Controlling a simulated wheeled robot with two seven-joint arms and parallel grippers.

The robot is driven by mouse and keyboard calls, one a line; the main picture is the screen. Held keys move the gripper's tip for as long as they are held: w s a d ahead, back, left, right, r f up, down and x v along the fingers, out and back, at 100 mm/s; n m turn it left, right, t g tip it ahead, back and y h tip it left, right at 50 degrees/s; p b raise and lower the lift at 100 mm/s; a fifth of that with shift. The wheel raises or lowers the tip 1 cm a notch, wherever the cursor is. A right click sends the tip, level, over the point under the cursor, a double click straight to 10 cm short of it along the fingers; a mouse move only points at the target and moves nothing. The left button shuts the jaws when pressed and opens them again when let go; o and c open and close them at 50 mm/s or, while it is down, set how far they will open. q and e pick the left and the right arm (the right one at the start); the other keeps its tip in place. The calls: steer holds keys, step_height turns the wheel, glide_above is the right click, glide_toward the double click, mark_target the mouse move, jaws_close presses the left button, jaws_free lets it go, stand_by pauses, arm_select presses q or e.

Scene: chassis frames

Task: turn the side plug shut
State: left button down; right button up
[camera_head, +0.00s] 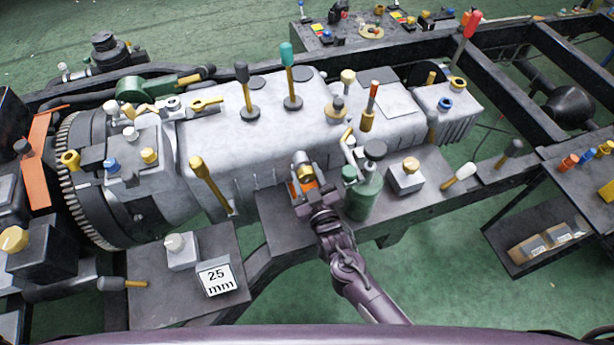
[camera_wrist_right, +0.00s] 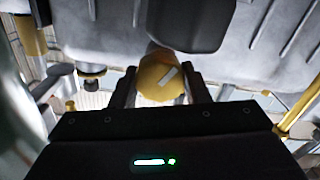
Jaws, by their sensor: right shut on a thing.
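The side plug (camera_head: 305,172) is a yellow round cap with a pale mark on its face, on the near side of the grey gearbox housing (camera_head: 300,135). In the right wrist view the yellow plug (camera_wrist_right: 160,77) sits between the two dark fingers, with its pale mark tilted. My right gripper (camera_head: 308,186) reaches up to it from below and is shut on it; its jaws also show in the right wrist view (camera_wrist_right: 160,92). The gripper hides part of the plug. My left gripper is not in view.
A green bottle-like can (camera_head: 362,195) with a dark top stands close to the right of my right gripper. A grey box with a yellow knob (camera_head: 407,176) is further right. A yellow lever (camera_head: 208,183) stands to the left.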

steer(key=m, duration=0.5)
steer(key=shift+m, duration=0.3)
steer(key=m, duration=0.4)
steer(key=shift+d+m, duration=0.1)
steer(key=shift+m, duration=0.2)
steer(key=shift+f, duration=0.1)
steer(key=o, duration=1)
steer(key=shift+b+v, duration=0.7)
steer(key=shift+v, duration=3.2)
